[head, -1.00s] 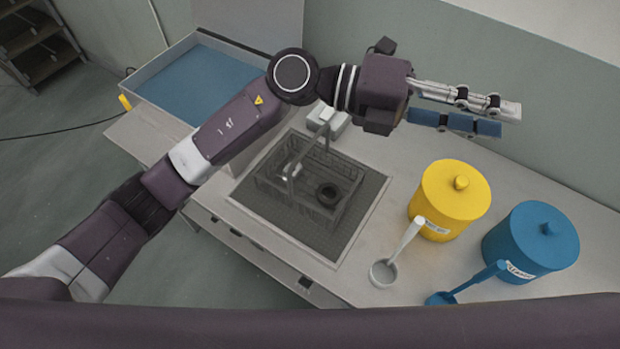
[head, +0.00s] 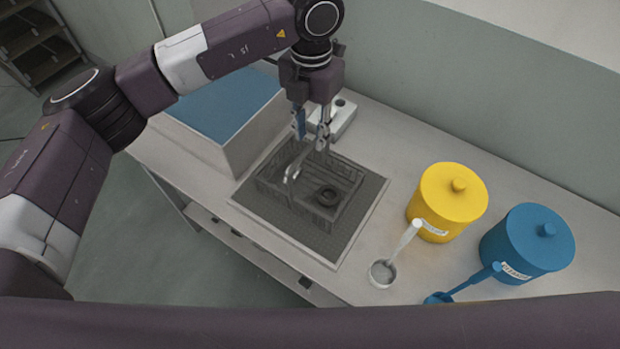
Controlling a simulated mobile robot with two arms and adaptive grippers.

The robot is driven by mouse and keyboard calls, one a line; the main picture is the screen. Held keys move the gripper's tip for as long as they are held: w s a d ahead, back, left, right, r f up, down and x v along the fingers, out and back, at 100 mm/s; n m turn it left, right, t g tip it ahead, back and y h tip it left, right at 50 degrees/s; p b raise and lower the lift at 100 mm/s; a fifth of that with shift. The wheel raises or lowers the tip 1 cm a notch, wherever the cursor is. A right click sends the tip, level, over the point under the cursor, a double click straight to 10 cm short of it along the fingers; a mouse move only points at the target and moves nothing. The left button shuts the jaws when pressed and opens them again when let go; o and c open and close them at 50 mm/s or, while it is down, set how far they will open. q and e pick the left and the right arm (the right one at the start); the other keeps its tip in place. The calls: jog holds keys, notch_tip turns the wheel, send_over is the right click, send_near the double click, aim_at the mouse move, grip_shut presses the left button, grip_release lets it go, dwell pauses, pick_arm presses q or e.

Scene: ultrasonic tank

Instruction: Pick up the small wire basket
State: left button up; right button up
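The small wire basket (head: 272,186) is dark grey and sits on the dark, pale-edged square area of the bench in the head view. A lighter grey handle arches over it, and a dark ring (head: 328,195) lies inside. My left gripper (head: 310,143) points down at the back of the basket, near the top of the handle. Its blue finger and grey finger are apart, so it is open, and nothing is seen held. I cannot tell whether the fingers touch the handle. My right gripper is not in view.
A box with a blue top (head: 222,108) stands left of the basket, and a small pale block (head: 343,118) behind it. A yellow canister (head: 446,205), a blue canister (head: 527,246), a white ladle (head: 382,272) and a blue ladle (head: 440,297) stand to the right.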

aim_at(310, 146)
pick_arm(q)
jog(key=f, duration=0.1)
jog(key=f+p, duration=0.2)
jog(key=shift+s+a+f, duration=0.1)
jog(key=shift+s+f, duration=0.1)
jog(key=shift+s, duration=0.05)
jog(key=shift+f, duration=0.5)
grip_shut()
jog(key=shift+r, duration=0.1)
